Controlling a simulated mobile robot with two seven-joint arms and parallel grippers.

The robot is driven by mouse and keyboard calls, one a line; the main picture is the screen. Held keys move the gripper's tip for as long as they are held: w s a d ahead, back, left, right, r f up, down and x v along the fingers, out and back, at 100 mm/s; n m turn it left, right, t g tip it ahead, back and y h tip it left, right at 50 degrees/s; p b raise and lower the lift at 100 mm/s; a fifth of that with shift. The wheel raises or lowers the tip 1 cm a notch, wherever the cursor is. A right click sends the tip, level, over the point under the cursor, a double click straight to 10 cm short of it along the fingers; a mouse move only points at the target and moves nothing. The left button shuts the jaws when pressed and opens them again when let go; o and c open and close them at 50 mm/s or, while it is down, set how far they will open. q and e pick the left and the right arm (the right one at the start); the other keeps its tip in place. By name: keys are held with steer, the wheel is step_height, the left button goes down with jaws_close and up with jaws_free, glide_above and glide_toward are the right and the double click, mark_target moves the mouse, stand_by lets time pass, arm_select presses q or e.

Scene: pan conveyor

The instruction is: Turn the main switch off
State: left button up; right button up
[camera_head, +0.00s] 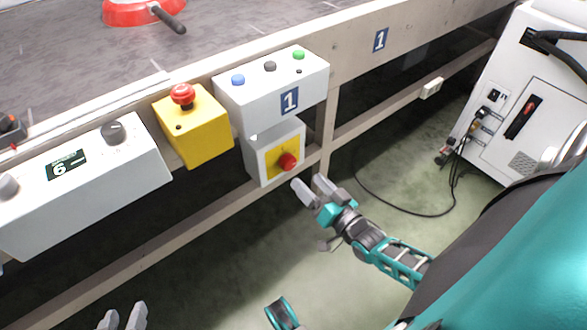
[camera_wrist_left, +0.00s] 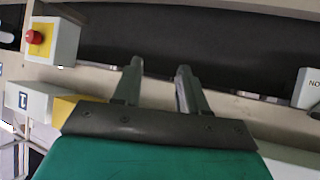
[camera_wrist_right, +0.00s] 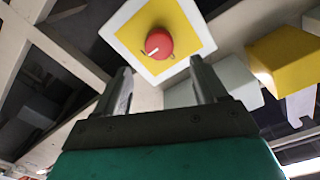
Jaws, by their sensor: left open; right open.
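The main switch (camera_head: 288,161) is a red rotary knob on a yellow plate, on the front of a light grey box under the control panel marked 1. In the right wrist view the red knob (camera_wrist_right: 159,43) shows a white pointer mark and sits ahead of my fingers, a little above the gap between them. My right gripper (camera_head: 309,185) is open and empty, just below and right of the switch, apart from it. It also shows in the right wrist view (camera_wrist_right: 162,88). My left gripper (camera_head: 123,318) is open and empty at the bottom left, with its fingers in the left wrist view (camera_wrist_left: 158,82).
Left of panel 1 (camera_head: 272,85), with its blue, black and green buttons, is a yellow box (camera_head: 195,127) with a red emergency button (camera_head: 182,94). A white panel marked 6 (camera_head: 85,185) is further left. A white cabinet (camera_head: 525,95) with cables stands at right.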

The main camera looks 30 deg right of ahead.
mark_target(291, 165)
steer(key=w, duration=0.3)
steer(key=w+b, duration=0.1)
steer(key=w, duration=0.3)
steer(key=shift+a+f+b, duration=0.1)
steer(key=shift+a+b, duration=0.1)
steer(key=shift+b, duration=0.1)
arm_select(q)
steer(key=shift+w+d+f+h, duration=0.25)
steer(key=shift+d+h, duration=0.05)
steer(key=shift+d, duration=0.25)
arm_select(e)
steer(key=shift+w, duration=0.25)
steer(key=shift+c, duration=0.3)
steer(key=c, duration=1)
arm_select(q)
steer(key=shift+a+f, duration=0.1)
steer(key=shift+a, duration=0.05)
